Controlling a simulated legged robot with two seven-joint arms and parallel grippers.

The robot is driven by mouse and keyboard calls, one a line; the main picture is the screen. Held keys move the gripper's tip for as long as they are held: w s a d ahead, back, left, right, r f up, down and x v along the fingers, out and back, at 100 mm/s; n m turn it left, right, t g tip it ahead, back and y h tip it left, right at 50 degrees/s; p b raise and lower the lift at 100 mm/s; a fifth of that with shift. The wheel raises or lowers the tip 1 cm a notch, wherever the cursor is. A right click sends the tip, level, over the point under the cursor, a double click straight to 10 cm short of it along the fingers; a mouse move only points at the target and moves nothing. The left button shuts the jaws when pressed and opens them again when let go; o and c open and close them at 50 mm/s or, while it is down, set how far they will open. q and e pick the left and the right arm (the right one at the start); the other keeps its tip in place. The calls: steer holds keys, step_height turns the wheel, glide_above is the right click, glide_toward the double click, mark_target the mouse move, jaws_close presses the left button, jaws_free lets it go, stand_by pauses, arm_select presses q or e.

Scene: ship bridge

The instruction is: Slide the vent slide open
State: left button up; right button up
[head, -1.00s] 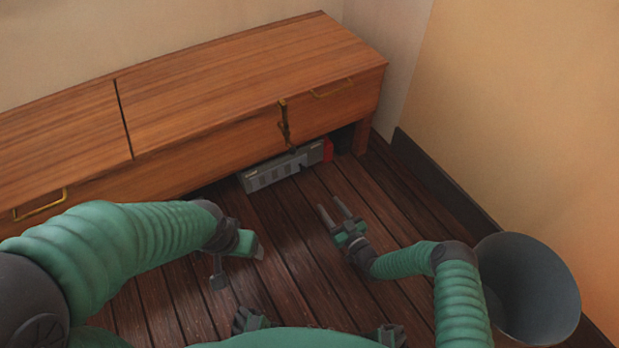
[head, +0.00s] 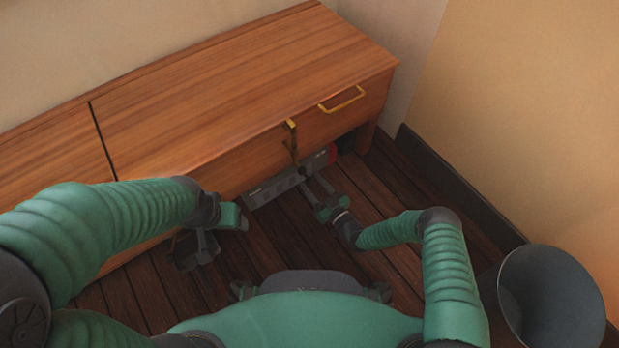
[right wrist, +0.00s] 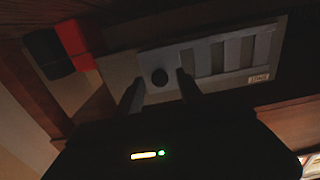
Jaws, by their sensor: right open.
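The vent (head: 268,189) is a grey slotted metal unit low under the wooden cabinet, partly hidden by my right gripper in the head view. My right gripper (head: 316,187) is open at the vent's front. In the right wrist view its two fingers (right wrist: 159,92) point at the plate, one on each side of the knob; I cannot tell whether they touch it. My left gripper (head: 214,232) is open and empty, left of the vent.
A red and black block (right wrist: 75,40) sits at the vent's end. A grey bin (head: 553,300) stands at the right; floor (head: 385,185) is clear between.

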jaws_close()
steer(key=shift+r, duration=0.1)
stand_by(1.2)
